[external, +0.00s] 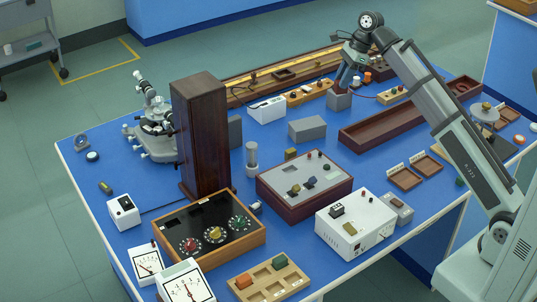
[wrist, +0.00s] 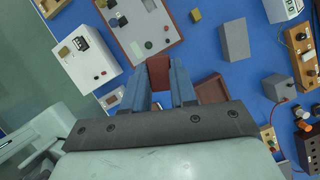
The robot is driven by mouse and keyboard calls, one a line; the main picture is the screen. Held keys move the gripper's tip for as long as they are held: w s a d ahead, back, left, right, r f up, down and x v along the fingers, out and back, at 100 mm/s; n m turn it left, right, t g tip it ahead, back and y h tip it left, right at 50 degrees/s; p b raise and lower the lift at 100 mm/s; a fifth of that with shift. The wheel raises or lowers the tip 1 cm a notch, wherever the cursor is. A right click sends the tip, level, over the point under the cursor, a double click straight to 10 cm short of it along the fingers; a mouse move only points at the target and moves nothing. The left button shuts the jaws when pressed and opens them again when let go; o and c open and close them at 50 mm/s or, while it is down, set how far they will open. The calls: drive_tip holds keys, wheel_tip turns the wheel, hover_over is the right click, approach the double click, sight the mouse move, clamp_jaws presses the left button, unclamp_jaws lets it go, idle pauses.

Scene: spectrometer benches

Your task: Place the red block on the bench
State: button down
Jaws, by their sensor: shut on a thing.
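A dark red block (wrist: 157,68) sits between the two blue fingers of my gripper (wrist: 156,80) in the wrist view. The fingers are shut on it. The blue bench top also shows below the gripper in the wrist view (wrist: 205,45).
A larger grey block (external: 307,129), a long brown tray (external: 382,126) and a wooden-based instrument (external: 306,93) stand near the gripper. A tall dark wooden box (external: 200,130) rises at the left. Blue bench surface is clear between the grey block and the tray.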

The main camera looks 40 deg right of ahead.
drive_tip(key=s+d, duration=0.3)
drive_tip(key=d, duration=0.2)
drive_tip(key=shift+m, duration=0.3)
drive_tip(key=shift+w+a+f, duration=0.1)
drive_tip(key=shift+w+f, duration=0.05)
drive_tip(key=shift+f, duration=16.65)
drive_tip(key=shift+f, duration=0.1)
drive_tip(key=c, duration=0.9)
unclamp_jaws()
drive_tip(key=v, duration=1.2)
drive_tip(key=shift+a, duration=0.1)
